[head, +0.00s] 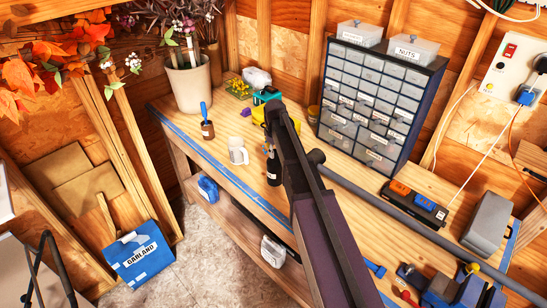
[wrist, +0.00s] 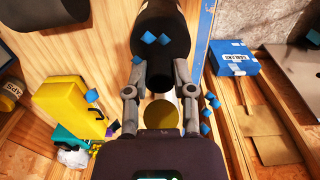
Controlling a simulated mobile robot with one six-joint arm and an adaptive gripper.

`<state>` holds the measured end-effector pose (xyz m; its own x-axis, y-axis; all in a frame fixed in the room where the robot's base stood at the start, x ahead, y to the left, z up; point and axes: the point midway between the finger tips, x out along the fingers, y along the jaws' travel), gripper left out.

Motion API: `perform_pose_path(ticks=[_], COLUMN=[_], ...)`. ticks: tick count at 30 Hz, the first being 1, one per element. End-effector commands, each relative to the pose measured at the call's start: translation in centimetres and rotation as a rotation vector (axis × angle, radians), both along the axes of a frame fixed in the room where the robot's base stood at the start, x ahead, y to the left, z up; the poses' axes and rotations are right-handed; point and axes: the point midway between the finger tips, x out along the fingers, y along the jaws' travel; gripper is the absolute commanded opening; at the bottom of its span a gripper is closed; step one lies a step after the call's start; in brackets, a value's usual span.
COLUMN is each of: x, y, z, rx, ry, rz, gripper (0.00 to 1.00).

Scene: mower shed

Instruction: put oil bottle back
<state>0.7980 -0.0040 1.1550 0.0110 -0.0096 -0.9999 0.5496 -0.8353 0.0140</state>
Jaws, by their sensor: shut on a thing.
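The oil bottle is dark. In the head view its body (head: 273,170) shows beside my arm over the workbench; my arm hides part of it. In the wrist view the dark bottle (wrist: 163,32) fills the top middle. My gripper (wrist: 160,75) has one finger on each side of its narrower end and is shut on it. In the head view the fingertips are mostly hidden behind my arm. I cannot tell whether the bottle's base touches the bench.
A drawer cabinet (head: 375,103) stands behind on the right. A yellow container (wrist: 60,103) is near my gripper. A blue box (head: 140,255) sits at lower left.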

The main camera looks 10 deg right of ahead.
Motion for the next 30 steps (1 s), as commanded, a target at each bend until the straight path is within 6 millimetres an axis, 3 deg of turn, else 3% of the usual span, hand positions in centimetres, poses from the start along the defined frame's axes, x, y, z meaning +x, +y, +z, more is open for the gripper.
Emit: perform_pose_path(ticks=[5, 11, 21, 30], x=[0.1, 1.8, 1.3, 1.3], y=[0.0, -0.3, -0.1, 0.0], z=[0.0, -0.2, -3.2, -3.7], rx=[0.000, 0.000, 0.000, 0.000], ry=[0.000, 0.000, 0.000, 0.000], rz=[0.001, 0.001, 0.003, 0.004], gripper=[0.00, 0.00, 0.00, 0.00])
